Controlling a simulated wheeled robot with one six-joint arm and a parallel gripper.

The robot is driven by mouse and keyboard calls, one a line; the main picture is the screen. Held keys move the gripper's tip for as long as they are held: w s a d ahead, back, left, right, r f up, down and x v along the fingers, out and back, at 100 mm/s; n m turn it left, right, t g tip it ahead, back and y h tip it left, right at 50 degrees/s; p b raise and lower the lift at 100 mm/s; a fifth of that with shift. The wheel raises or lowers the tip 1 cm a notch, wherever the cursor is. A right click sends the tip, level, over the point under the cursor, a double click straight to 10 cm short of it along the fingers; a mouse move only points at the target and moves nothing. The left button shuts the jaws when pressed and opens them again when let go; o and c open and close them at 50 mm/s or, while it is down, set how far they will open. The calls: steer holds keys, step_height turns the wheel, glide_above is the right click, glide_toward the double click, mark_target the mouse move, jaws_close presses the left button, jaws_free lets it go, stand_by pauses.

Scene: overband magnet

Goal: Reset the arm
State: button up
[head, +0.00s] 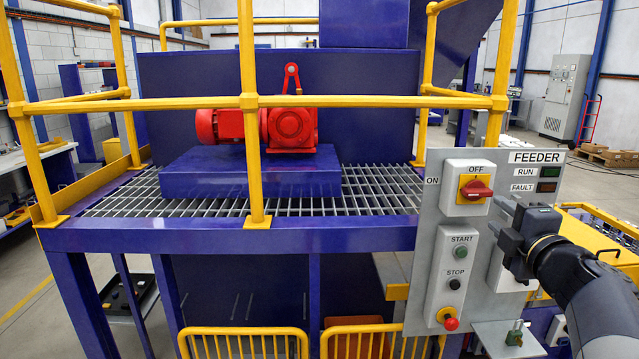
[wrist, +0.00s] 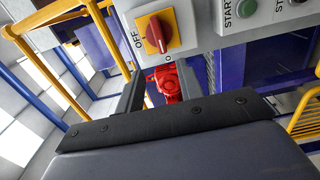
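My gripper (head: 504,232) is in front of the right part of the grey FEEDER panel (head: 425,215). Its two dark fingers are apart with nothing between them, and they also show in the wrist view (wrist: 165,82). A rotary switch with a red handle (head: 475,190) on a yellow plate is up and left of the gripper; its handle lies level, in line with the ON label. It also shows in the wrist view (wrist: 155,34), beyond the fingertips. The gripper partly hides a light box (head: 505,275) on the panel.
A button box (head: 451,268) with START and STOP is left of the gripper, with a red mushroom button (head: 450,322) below. The RUN lamp (head: 548,172) and FAULT lamp (head: 546,187) look dark. Yellow railings (head: 256,140) and a red motor (head: 290,127) stand left.

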mark_target(474, 193)
steer(key=w, duration=1)
steer(key=shift+w+a+f, duration=0.15)
steer(key=shift+a, duration=0.05)
steer(key=shift+w+r+m+p, duration=0.25)
steer(key=shift+m+p, duration=0.15)
steer(key=shift+p, duration=0.15)
steer(key=shift+s+r+m+p, duration=0.2)
steer(key=shift+m+p, duration=0.45)
steer(key=shift+m, duration=0.45)
steer(key=shift+d+m+p, duration=0.15)
steer(key=shift+m+p, duration=0.5)
steer(key=shift+m, duration=0.65)
